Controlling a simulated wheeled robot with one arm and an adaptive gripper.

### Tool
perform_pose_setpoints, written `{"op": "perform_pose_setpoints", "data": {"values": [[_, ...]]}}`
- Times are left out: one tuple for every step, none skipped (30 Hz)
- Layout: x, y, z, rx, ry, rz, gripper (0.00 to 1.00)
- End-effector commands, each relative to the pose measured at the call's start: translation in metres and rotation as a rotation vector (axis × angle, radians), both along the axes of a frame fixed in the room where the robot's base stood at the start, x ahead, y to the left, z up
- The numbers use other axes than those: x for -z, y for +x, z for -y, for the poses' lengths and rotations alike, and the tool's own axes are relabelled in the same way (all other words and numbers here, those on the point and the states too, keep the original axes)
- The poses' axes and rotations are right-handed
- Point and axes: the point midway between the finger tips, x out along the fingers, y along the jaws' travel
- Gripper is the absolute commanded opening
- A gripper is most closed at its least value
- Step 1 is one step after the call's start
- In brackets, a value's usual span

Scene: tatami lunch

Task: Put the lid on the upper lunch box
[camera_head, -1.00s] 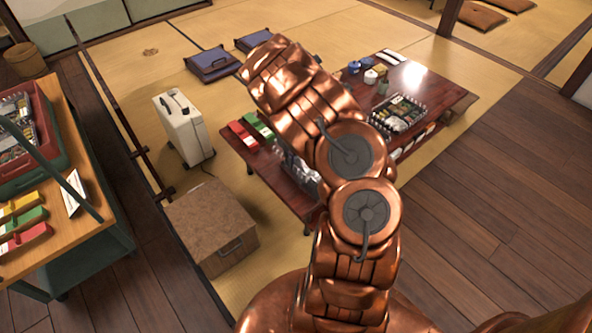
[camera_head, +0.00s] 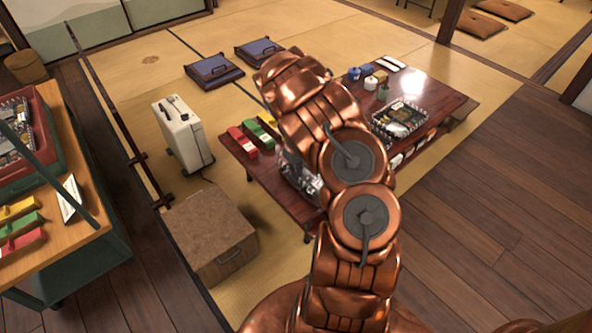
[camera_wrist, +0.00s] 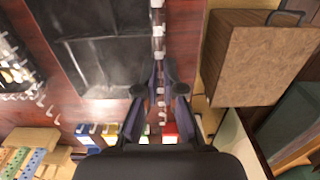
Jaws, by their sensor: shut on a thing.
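The upper lunch box (camera_head: 424,116) stands open on the low table's top, right of my arm in the head view. Food shows inside its clear, spiky rim. Part of it also shows at the left edge of the wrist view (camera_wrist: 14,72). My gripper (camera_wrist: 161,92) is shut in the wrist view, its fingertips at the edge of a dark, glossy panel that looks like the lid (camera_wrist: 100,45). A row of whitish clips runs along that edge. In the head view a clear, shiny piece (camera_head: 298,176) shows beside my arm, which hides the gripper.
Red, green and yellow cases (camera_head: 244,141) lie at the low table's (camera_head: 270,185) left end. A brown box (camera_head: 210,230) and a white suitcase (camera_head: 183,133) stand left of it. Blue and white pots (camera_head: 369,77) stand at its back. A cart (camera_head: 85,225) is at far left.

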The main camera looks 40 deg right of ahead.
Motion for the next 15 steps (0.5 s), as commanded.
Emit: {"op": "perform_pose_setpoints", "data": {"values": [[0.004,0.000,-0.001,-0.001,0.001,-0.001,0.00],[0.005,0.000,-0.001,-0.001,0.002,-0.001,0.00],[0.008,0.000,-0.001,-0.001,0.002,-0.001,0.00],[0.009,0.000,-0.001,-0.001,0.002,-0.001,0.00],[0.011,0.000,-0.001,-0.001,0.001,-0.001,0.00],[0.014,0.000,0.000,-0.001,0.000,-0.001,0.00],[0.015,0.000,0.000,-0.001,0.000,-0.001,0.00],[0.017,0.000,0.000,0.000,0.000,0.000,0.00],[0.019,0.000,0.000,0.000,0.000,0.000,0.00],[0.021,0.000,0.000,0.000,0.000,0.000,0.00],[0.022,0.000,0.000,0.000,0.000,0.000,0.00],[0.024,0.000,0.000,-0.001,0.000,0.000,0.00],[0.025,0.000,0.000,-0.001,0.000,0.000,0.00],[0.026,0.000,0.000,-0.001,0.000,0.000,0.00],[0.028,0.000,0.000,-0.001,0.000,0.000,0.00]]}}
